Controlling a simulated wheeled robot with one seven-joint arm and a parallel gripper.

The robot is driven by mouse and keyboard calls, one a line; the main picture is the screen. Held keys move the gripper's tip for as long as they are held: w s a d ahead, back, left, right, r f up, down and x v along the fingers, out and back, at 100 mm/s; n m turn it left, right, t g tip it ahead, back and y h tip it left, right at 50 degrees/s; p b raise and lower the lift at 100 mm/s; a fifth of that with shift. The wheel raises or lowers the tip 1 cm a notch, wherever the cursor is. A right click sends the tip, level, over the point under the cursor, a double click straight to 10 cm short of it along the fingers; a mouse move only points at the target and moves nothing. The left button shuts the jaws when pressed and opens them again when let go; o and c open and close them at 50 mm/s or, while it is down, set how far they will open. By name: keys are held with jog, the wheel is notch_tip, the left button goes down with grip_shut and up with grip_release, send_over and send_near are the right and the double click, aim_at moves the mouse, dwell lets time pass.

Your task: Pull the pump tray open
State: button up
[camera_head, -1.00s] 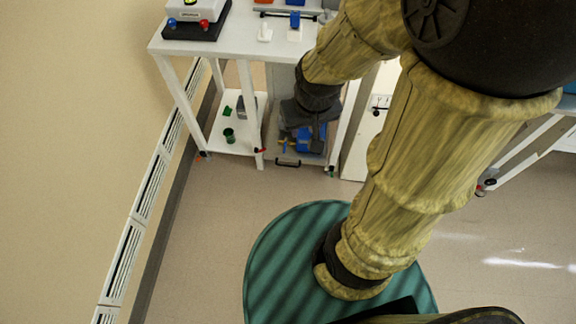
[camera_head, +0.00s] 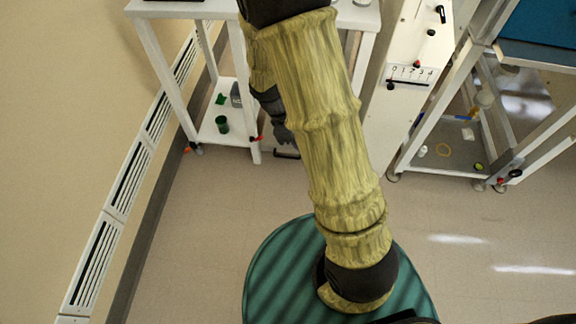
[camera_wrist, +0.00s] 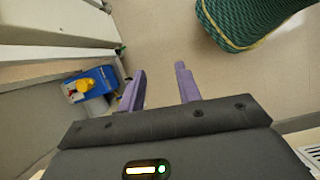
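The pump tray (camera_head: 268,146) is a grey pull-out tray low under the white bench, with a dark bar handle (camera_head: 287,155) on its front. My arm hides most of it in the head view. In the wrist view a blue pump (camera_wrist: 91,84) with a yellow part sits on the grey tray, left of my fingers. My gripper (camera_wrist: 161,84) is open, its two purple fingers apart with only floor visible between them. In the head view my gripper (camera_head: 284,134) is just above the handle; contact cannot be told. The handle is not clear in the wrist view.
The white bench (camera_head: 185,9) has a lower shelf with a green cup (camera_head: 222,124) and a grey item (camera_head: 236,95) left of the tray. A white-framed cart (camera_head: 440,105) stands right. Wall vents (camera_head: 130,180) run along the left. Floor before the tray is clear.

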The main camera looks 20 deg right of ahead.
jog(key=w+f+n+t+h+b, duration=0.1)
jog(key=w+f+n+h+b, duration=0.3)
jog(key=f+b, duration=0.6)
jog(key=w+d+f+n+t+h+b, duration=0.1)
jog(key=w+f+n+h+b, duration=0.15)
jog(key=f+n+b, duration=0.8)
jog(key=w+f+n+t+h+b, duration=0.1)
jog(key=w+f+h+b, duration=0.25)
jog(key=f, duration=1.25)
jog(key=w+a+f+n+t+b, duration=0.2)
jog(key=a+f+n+t+b, duration=0.1)
jog(key=f, duration=0.5)
jog(key=w+a+f+n+t+b, duration=0.3)
jog(key=f+n+t+b, duration=0.2)
jog(key=f+n+b, duration=0.2)
jog(key=w+a+f+n+t+b, duration=0.2)
jog(key=w+f+n+t+b, duration=0.1)
jog(key=f+n+b, duration=0.3)
notch_tip(320, 180, down, 3)
jog(key=shift+a+r+n+t, duration=0.15)
jog(key=shift+a+n+t, duration=0.3)
jog(key=shift+t, duration=0.25)
jog(key=shift+w+d, duration=0.1)
jog(key=shift+d, duration=0.1)
